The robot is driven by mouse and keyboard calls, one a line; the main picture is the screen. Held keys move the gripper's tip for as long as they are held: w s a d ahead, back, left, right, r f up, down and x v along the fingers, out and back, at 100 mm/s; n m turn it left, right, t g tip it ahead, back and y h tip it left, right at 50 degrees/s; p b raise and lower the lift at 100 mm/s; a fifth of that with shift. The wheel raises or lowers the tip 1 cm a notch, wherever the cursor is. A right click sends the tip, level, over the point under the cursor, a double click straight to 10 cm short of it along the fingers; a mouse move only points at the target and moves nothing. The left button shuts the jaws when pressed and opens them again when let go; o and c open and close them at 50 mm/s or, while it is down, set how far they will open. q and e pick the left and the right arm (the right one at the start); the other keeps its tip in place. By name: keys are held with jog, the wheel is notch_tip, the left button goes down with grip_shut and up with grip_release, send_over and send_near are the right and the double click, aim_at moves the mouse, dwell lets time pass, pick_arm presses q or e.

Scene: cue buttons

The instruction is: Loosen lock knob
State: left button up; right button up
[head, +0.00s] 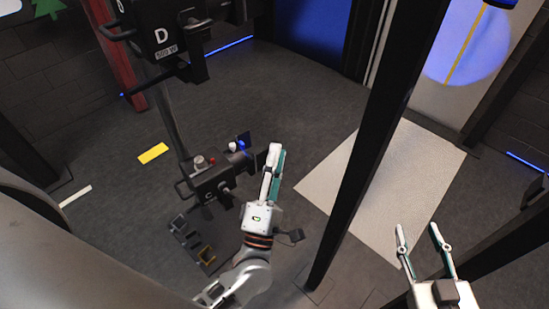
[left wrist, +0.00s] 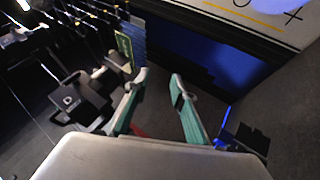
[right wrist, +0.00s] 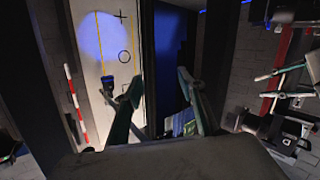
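A black stage lamp marked C (head: 208,188) hangs at the middle left of the head view. My left gripper (head: 274,152) is just right of lamp C's flaps, with no clear contact. Its fingers stand apart and empty in the left wrist view (left wrist: 160,79). My right gripper (head: 418,229) is open and empty at the lower right, far from the lamp. Its parted fingers also show in the right wrist view (right wrist: 160,82).
A second lamp marked D (head: 162,36) hangs at the upper left. A black post (head: 372,135) stands between my two grippers. A pale mat (head: 400,185) lies on the floor behind it. A white panel (head: 440,95) bears a bluish light spot and a yellow line.

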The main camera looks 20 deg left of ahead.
pick_arm(q)
jog(key=m+h, duration=0.1)
jog(key=m, duration=0.1)
jog(key=m+h+p, duration=0.1)
jog(key=m, duration=0.1)
jog(key=shift+s+d+f+h, duration=0.1)
jog(key=shift+s+d+h, duration=0.1)
jog(key=shift+d+h, duration=0.2)
pick_arm(e)
notch_tip(320, 180, up, 3)
jog(key=shift+w+a+f, duration=0.1)
jog(key=shift+a+f, duration=0.05)
jog(key=shift+f, duration=0.05)
